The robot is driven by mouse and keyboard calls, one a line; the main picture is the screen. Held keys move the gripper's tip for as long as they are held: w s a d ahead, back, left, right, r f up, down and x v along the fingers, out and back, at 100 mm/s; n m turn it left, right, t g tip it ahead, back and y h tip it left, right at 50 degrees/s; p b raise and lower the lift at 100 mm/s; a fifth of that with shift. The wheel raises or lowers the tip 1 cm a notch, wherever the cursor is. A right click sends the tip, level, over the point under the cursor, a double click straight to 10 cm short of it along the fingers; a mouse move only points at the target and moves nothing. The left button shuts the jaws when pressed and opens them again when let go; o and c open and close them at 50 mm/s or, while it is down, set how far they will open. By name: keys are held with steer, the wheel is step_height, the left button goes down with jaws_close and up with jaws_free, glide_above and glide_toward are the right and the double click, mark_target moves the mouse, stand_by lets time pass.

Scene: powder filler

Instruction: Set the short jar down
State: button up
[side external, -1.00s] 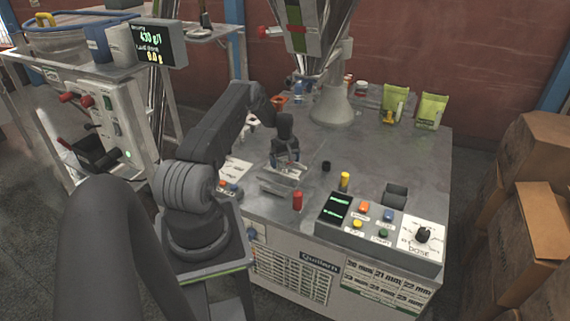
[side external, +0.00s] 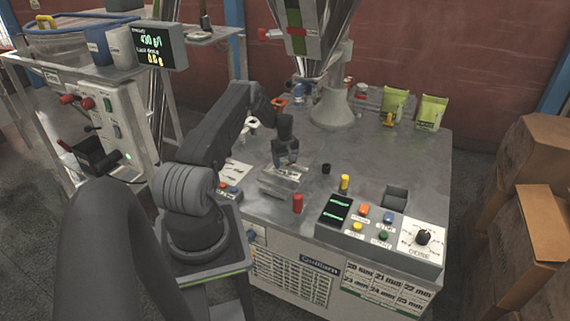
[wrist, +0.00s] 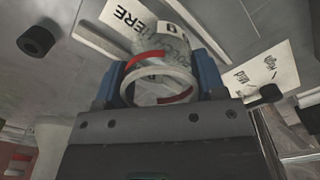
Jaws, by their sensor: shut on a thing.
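My gripper (wrist: 160,85) has its blue fingers closed on the sides of the short jar (wrist: 165,55), a clear jar with a pale rim ring marked in red. In the wrist view the jar's mouth faces the camera, in front of a white card (wrist: 128,15) printed "HERE". In the side view my gripper (side external: 286,160) points down just above and behind a grey metal fixture (side external: 283,180) on the steel table. The jar is too small and hidden there to make out. I cannot tell whether its base touches anything.
A red cylinder (side external: 298,203), a yellow one (side external: 345,182) and a small black one (side external: 326,168) stand near the fixture. The control box (side external: 380,235) is at the front right. The filler column (side external: 332,107) and green pouches (side external: 432,112) are at the back. Bare table lies to the right.

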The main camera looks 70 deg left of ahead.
step_height(320, 180, up, 9)
steer(key=shift+f, duration=0.15)
steer(key=shift+r+m, duration=0.25)
steer(key=shift+m, duration=0.65)
steer(key=m, duration=0.3)
steer(key=shift+f, duration=0.2)
steer(key=m, duration=0.4)
steer(key=shift+f, duration=0.2)
steer(key=m, duration=0.4)
steer(key=shift+f, duration=0.15)
steer(key=m, duration=0.4)
steer(key=shift+f+m, duration=0.2)
steer(key=shift+m, duration=0.2)
steer(key=shift+f, duration=0.15)
steer(key=shift+m, duration=0.3)
steer(key=shift+f, duration=3.9)
